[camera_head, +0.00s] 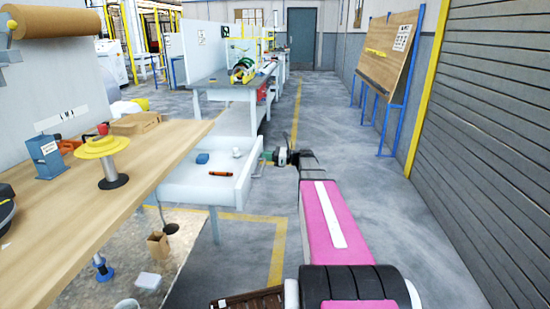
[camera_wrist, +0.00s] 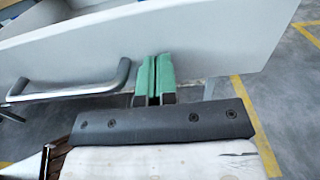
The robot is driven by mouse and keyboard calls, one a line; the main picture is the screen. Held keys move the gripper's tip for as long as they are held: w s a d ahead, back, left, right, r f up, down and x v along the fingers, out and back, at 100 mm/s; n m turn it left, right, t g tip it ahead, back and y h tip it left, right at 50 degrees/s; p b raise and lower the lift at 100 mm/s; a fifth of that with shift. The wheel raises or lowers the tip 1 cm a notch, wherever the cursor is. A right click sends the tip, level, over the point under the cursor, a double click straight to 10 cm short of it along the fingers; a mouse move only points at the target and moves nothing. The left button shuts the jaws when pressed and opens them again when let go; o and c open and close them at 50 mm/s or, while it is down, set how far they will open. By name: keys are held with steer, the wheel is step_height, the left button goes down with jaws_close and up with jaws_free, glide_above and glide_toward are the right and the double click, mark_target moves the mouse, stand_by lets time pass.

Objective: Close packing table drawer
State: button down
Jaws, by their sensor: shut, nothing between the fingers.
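The white drawer (camera_head: 190,185) of the wooden-topped packing table (camera_head: 150,160) is pulled out. It holds a blue item, an orange item and a small white item. My gripper (camera_head: 268,156) is at the outer side of the drawer front. In the wrist view, the green fingers of my gripper (camera_wrist: 154,75) are together, empty, and close against the white drawer front (camera_wrist: 215,45). Whether they touch it is unclear. The grey bar handle (camera_wrist: 70,90) is left of the fingers and not held.
A yellow reel stand (camera_head: 101,148), a blue box (camera_head: 45,158) and a cardboard piece (camera_head: 136,123) are on the tabletop. Another workbench (camera_head: 228,88) stands beyond. A leaning board (camera_head: 387,50) and a shutter wall are at right. The floor (camera_head: 340,130) between is clear.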

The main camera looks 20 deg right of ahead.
steer(key=shift+w+a, duration=0.15)
steer(key=shift+a, duration=0.2)
steer(key=shift+a, duration=0.1)
steer(key=x, duration=2.9)
steer(key=shift+w+a+r, duration=0.1)
steer(key=shift+w+r, duration=0.05)
steer(key=shift+a, duration=0.1)
